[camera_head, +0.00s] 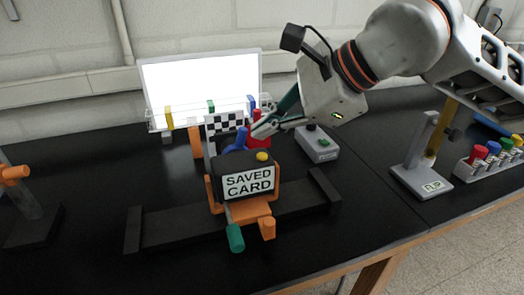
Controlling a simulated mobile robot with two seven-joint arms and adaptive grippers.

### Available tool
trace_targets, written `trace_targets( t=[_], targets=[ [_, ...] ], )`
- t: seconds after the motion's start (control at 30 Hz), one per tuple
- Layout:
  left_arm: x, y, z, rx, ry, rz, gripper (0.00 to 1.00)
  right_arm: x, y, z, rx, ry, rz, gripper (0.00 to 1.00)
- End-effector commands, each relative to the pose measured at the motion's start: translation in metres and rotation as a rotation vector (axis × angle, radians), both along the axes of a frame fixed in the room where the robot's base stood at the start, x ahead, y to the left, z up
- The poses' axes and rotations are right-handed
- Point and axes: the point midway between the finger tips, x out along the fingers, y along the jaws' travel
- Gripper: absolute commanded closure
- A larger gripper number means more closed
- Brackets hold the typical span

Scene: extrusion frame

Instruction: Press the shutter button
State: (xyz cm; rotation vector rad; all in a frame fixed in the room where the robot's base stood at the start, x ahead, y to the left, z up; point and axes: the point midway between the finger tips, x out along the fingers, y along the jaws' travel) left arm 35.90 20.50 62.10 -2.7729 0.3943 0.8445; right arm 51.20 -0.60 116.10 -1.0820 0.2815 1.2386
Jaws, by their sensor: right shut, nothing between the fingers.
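The camera box, labelled "SAVED CARD" (247,183), is dark and sits in an orange cradle (249,212) at the middle of the table. A yellow round button (262,156) is on its top, toward the right; it may be the shutter button. My right gripper (255,133) comes in from the upper right. Its fingers are shut and empty, just behind and above the box's top, close to the yellow button. I cannot tell whether the fingertips touch the box. A blue part (238,141) on the box top is partly hidden by the gripper. My left gripper is not in view.
A bright white panel (200,83) stands behind, with a checkered card (224,125) in front. A grey box with a green button (317,144) sits right of the camera. A "FLIP" stand (423,180) and a rack of coloured knobs (492,164) are at right. An orange-knobbed stand (27,212) is far left.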

Motion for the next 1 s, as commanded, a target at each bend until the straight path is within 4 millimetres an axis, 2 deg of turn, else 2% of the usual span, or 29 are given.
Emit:
trace_targets(
  t=[0.03, 0.3, 1.0],
  targets=[
    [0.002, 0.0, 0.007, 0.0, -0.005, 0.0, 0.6, -0.001, 0.0, 0.008, 0.0, -0.002, 0.0, 1.0],
    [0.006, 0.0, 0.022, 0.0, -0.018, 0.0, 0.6, 0.0, 0.0, 0.029, 0.0, -0.001, 0.0, 1.0],
    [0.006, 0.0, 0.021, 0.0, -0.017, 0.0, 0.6, 0.0, 0.0, 0.028, 0.0, 0.001, 0.001, 1.0]
  ],
)
